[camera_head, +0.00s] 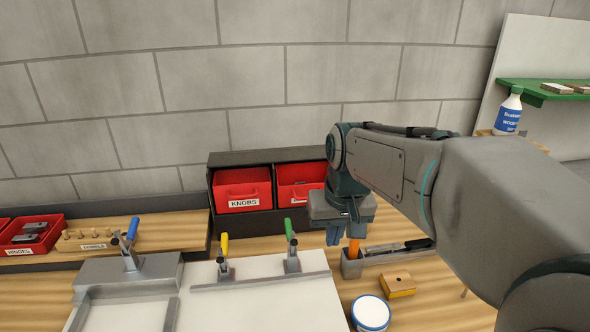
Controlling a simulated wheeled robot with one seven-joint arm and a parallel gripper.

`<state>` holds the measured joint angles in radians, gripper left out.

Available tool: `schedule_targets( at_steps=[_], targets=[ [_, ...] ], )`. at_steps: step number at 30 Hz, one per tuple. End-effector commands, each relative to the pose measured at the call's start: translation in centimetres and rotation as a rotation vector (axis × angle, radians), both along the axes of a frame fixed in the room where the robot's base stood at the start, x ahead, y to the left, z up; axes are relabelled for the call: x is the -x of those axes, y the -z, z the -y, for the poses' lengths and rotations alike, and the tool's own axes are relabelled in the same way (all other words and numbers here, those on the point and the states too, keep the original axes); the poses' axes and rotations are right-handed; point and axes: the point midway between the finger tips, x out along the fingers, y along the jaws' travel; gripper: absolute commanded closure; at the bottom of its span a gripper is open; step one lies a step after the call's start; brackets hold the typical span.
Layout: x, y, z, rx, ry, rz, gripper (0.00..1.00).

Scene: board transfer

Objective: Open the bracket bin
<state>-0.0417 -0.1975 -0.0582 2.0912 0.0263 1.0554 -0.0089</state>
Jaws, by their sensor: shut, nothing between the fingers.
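A black rack (226,159) against the back wall holds two red bins side by side. The left bin is labelled KNOBS (242,187). The right red bin (300,174) is partly hidden behind my arm, and its label is too small and covered to read, so I cannot tell if it is the bracket bin. Both bins sit inside the rack. My gripper (335,240) points down in front of the rack's right part, to the right of the KNOBS bin. It is shut and empty, apart from the bins as far as I can see.
A white board (262,266) with toggle clamps lies in front of the rack. A grey tool tray (352,268), a yellow-and-wood block (398,284) and a white-lidded tub (370,313) stand near my gripper. An open red HINGES bin (30,238) is at left.

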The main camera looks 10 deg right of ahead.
Motion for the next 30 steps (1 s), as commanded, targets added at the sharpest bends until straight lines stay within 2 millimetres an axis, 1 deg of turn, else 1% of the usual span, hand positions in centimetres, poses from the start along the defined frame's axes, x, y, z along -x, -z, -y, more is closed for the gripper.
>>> schedule_targets(
  at_steps=[1,5,6,8,9,12,15,18,21,26,30],
  targets=[
    [-2.2,-1.3,0.1,-0.002,0.002,-0.012,1.00],
    [-6.9,-3.3,0.3,-0.005,0.008,-0.039,1.00],
    [-8.3,-3.9,0.3,-0.006,0.008,-0.045,1.00],
    [-10.4,-4.5,0.3,-0.004,0.008,-0.058,1.00],
    [-11.8,-4.9,0.3,-0.002,0.008,-0.065,1.00],
    [-15.2,-5.6,0.2,0.003,0.004,-0.084,1.00],
    [-18.2,-5.9,0.0,0.011,-0.001,-0.100,1.00],
    [-20.5,-5.9,-0.3,0.019,-0.008,-0.114,1.00],
    [-22.1,-5.9,-0.5,0.027,-0.012,-0.123,1.00],
    [-23.3,-5.6,-0.7,0.034,-0.016,-0.132,1.00],
    [-23.5,-4.5,-0.7,0.034,-0.017,-0.135,1.00]
  ],
)
